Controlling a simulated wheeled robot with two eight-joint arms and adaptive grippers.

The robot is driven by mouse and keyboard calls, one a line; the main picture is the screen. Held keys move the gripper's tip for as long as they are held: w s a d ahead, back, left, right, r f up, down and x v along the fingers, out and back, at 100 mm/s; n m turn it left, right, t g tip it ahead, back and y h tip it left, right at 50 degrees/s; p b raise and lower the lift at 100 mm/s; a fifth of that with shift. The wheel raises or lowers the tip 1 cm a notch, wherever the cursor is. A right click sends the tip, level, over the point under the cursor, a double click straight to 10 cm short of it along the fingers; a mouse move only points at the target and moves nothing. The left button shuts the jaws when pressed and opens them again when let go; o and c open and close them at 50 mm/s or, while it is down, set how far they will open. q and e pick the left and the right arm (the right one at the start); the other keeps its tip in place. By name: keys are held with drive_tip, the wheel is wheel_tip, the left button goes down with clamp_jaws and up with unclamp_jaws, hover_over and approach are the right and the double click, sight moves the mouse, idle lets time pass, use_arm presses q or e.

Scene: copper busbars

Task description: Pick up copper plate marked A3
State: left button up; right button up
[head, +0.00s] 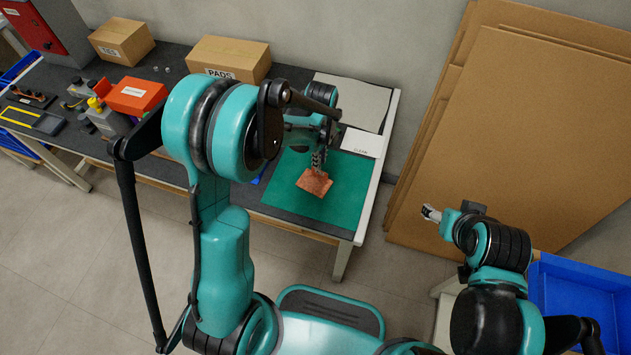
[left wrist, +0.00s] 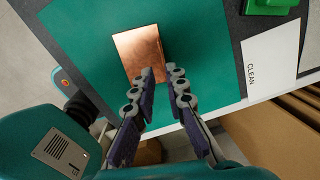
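A copper plate (head: 314,182) lies on the green mat (head: 348,190) near the table's right end; it also shows in the left wrist view (left wrist: 137,48). No A3 marking can be read on it. My left gripper (head: 318,160) points down over the mat, at the plate's far edge in the head view. In the left wrist view the left gripper (left wrist: 163,72) has its fingers apart with nothing between them. One fingertip overlaps the plate's lower right corner; the height gap is hard to judge. My right gripper (head: 431,213) is off to the right, away from the table, its fingers too small to read.
A white card reading CLEAN (left wrist: 270,62) lies beside the mat. A PADS box (head: 228,58), another cardboard box (head: 122,40) and an orange box (head: 136,95) stand farther left. Large brown boards (head: 530,120) lean on the wall. A blue bin (head: 580,290) is at lower right.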

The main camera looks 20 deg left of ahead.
sight(314, 181)
use_arm(q)
drive_tip(key=f+b, duration=0.1)
drive_tip(key=f, duration=0.1)
drive_tip(key=f+b, duration=0.1)
drive_tip(key=f, duration=0.1)
drive_tip(key=f+b, duration=0.1)
drive_tip(key=f, duration=0.1)
drive_tip(key=shift+w+f, duration=0.25)
clamp_jaws()
